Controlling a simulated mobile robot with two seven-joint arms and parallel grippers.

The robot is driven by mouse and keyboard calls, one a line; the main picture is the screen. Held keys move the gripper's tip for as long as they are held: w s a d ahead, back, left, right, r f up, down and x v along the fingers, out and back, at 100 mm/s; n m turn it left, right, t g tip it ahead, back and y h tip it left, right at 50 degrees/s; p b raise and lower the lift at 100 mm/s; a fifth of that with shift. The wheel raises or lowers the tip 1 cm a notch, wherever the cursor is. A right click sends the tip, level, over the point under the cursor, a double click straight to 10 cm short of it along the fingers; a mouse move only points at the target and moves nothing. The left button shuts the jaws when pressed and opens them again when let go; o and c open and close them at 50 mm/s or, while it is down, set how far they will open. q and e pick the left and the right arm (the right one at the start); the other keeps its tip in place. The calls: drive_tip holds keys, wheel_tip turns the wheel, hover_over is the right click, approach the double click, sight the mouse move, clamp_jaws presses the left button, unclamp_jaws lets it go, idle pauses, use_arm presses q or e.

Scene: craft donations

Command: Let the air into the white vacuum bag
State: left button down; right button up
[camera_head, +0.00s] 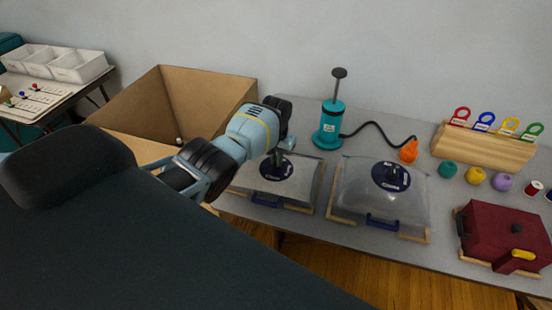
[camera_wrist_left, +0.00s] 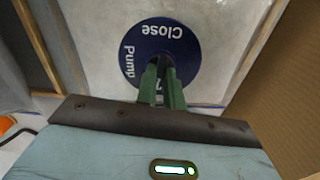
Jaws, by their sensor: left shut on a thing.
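A flat pale bag (camera_head: 262,190) lies in a wooden frame on the grey table, left of a second, puffed-up pale bag (camera_head: 385,207). I cannot tell surely from colour which is the white one. The left bag has a round dark blue valve dial (camera_head: 277,168) and a blue handle (camera_head: 280,202). In the left wrist view the dial (camera_wrist_left: 185,50) reads "Close" and "Pump"; a third word is mostly hidden. My left gripper (camera_head: 275,157) points down at the dial's middle, and its green fingers (camera_wrist_left: 163,85) are shut on the knob there, which they hide. My right gripper is out of view.
A teal hand pump (camera_head: 331,125) with a black hose and orange nozzle (camera_head: 409,151) stands behind. A dark red bag (camera_head: 503,235) lies at right. A cardboard box (camera_head: 205,95) stands left. Yarn balls and a wooden tag rack (camera_head: 482,149) stand back right.

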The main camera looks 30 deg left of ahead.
use_arm(q)
drive_tip(key=shift+n, duration=0.6)
drive_tip(key=c, duration=1.5)
unclamp_jaws()
